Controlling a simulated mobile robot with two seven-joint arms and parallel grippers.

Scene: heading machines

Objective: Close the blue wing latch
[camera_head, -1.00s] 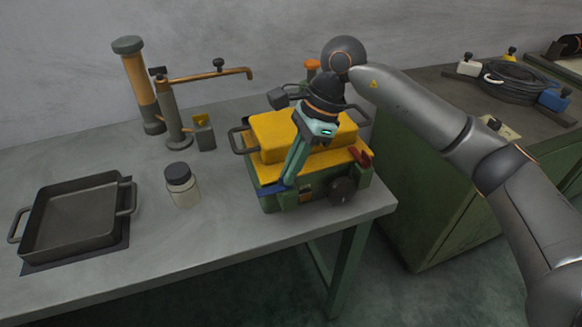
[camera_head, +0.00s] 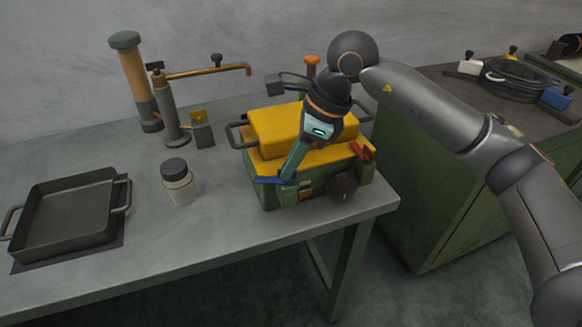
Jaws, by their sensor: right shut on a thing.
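The blue wing latch (camera_head: 272,180) is on the front left of a green machine (camera_head: 285,198) with a yellow top (camera_head: 277,131). My right gripper (camera_head: 287,175) reaches down across the front of the yellow top and is shut on the blue latch. Its fingertips hide part of the latch. A red latch (camera_head: 366,152) stands at the right side of the machine, apart from my gripper. My left gripper is not in view.
A grey tray (camera_head: 72,245) and a capped jar (camera_head: 179,182) stand left of the machine. Behind is a pump-like stand with a copper arm (camera_head: 205,72). A green cabinet (camera_head: 440,215) with a coiled cable (camera_head: 515,82) is at the right. The bench front left of the machine is clear.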

